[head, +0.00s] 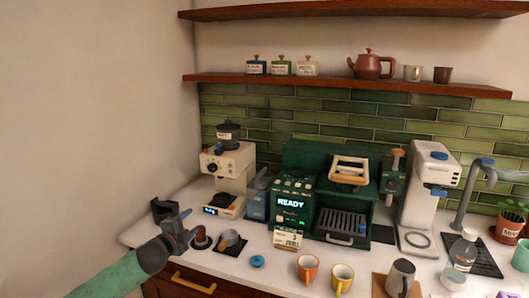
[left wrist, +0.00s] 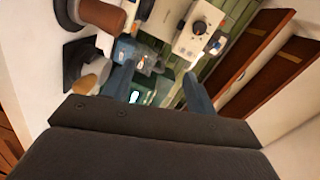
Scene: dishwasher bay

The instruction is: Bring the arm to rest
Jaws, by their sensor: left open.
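My left arm (head: 110,282) comes in from the lower left in the head view. Its gripper (head: 187,224) is over the left end of the white counter, close to a brown-handled item in a dark holder (head: 200,240). In the left wrist view the two blue fingers of this gripper (left wrist: 160,74) stand apart with nothing gripped between them. I cannot tell whether the gripper touches anything near it. My right gripper is in neither view.
A grey cup on its side (head: 231,240) lies right of the gripper. Wooden shelves (head: 340,83) hang above.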

